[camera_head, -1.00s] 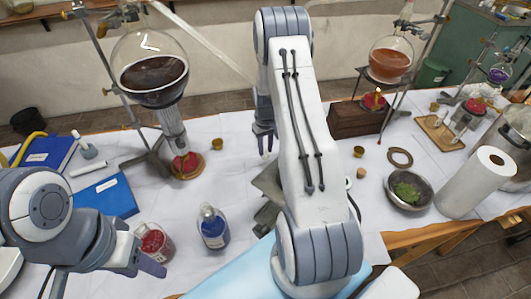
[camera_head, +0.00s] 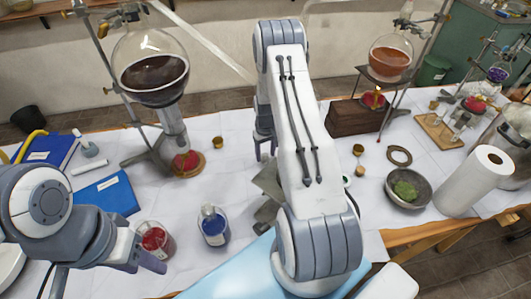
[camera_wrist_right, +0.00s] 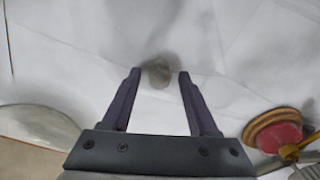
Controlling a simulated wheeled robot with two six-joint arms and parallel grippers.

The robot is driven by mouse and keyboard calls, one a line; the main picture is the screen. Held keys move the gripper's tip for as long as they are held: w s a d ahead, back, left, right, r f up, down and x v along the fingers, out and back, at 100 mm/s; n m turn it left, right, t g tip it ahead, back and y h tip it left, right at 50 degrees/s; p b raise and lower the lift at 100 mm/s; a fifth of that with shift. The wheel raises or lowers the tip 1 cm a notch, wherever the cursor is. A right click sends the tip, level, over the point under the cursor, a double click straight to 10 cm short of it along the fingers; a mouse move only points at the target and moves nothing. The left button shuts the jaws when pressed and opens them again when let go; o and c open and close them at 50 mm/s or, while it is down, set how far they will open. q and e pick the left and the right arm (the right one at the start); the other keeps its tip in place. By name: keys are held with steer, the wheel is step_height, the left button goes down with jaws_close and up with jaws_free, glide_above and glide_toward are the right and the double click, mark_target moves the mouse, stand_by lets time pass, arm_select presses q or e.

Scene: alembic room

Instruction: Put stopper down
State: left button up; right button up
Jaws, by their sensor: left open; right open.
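A small grey-brown roundish thing, likely the stopper (camera_wrist_right: 159,72), lies on the white cloth in the right wrist view, between and just beyond the fingertips. It is blurred, and in the head view my right arm hides it. My right gripper (camera_wrist_right: 156,76) is open, its two dark fingers apart on either side of it. In the head view the right gripper (camera_head: 265,150) points down at the table's middle, partly behind the arm. My left gripper (camera_head: 148,258) is open and empty at lower left, near the red bottle.
A red bottle (camera_head: 154,239) and blue bottle (camera_head: 214,226) stand at the front. A flask with dark liquid (camera_head: 150,72) hangs on a stand at left. A bowl (camera_head: 408,188) and paper roll (camera_head: 474,181) stand at right. Small corks (camera_head: 218,143) stand on the cloth.

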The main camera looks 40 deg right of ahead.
mark_target(265, 155)
steer(key=shift+r, duration=0.15)
steer(key=shift+r, duration=0.2)
step_height(265, 155, up, 12)
steer(key=b, duration=0.2)
steer(key=shift+f, duration=0.15)
